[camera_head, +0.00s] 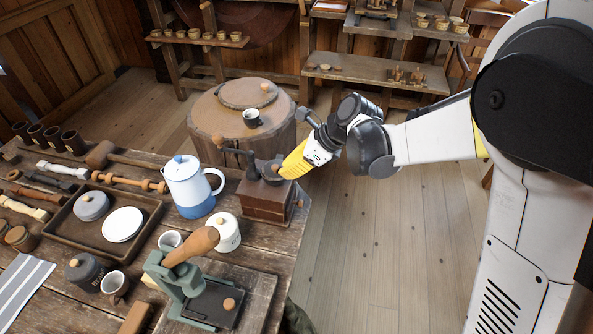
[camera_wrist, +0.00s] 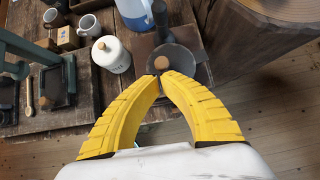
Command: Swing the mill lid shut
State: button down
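The mill is a brown wooden box (camera_head: 264,200) with a dark metal top and an upright dark crank post (camera_head: 250,160), at the table's right edge. Its dark round lid (camera_head: 271,180) carries a small wooden knob (camera_head: 277,168). The wrist view shows the lid (camera_wrist: 184,62) and knob (camera_wrist: 162,62) just beyond my fingertips. I cannot tell how far open the lid is. My yellow gripper (camera_wrist: 161,76) has its fingertips close together at the near side of the knob, with nothing visible between them. I cannot tell whether they touch it. The fingers partly hide the mill.
A white and blue pot (camera_head: 191,188) and a white lidded jar (camera_head: 226,233) stand left of the mill. A green press (camera_head: 180,275) is in front. The floor to the right is clear.

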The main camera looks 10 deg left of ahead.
jog(key=shift+a, duration=0.1)
jog(key=shift+a, duration=0.95)
jog(key=shift+d, duration=0.1)
jog(key=s+d+r+n+t+h+p, duration=0.1)
jog(key=s+d+r+n+p, duration=0.2)
jog(key=d+r, duration=0.45)
jog(key=s+d+r+n+t+h+p, duration=0.1)
jog(key=s+d+r+n, duration=0.2)
jog(key=s+d+r, duration=0.45)
jog(key=s+d+n+t+h, duration=0.3)
jog(key=s+d+n+h, duration=0.2)
jog(key=s+d+n, duration=0.5)
jog(key=d+n, duration=0.4)
jog(key=d, duration=0.1)
jog(key=shift+t, duration=0.4)
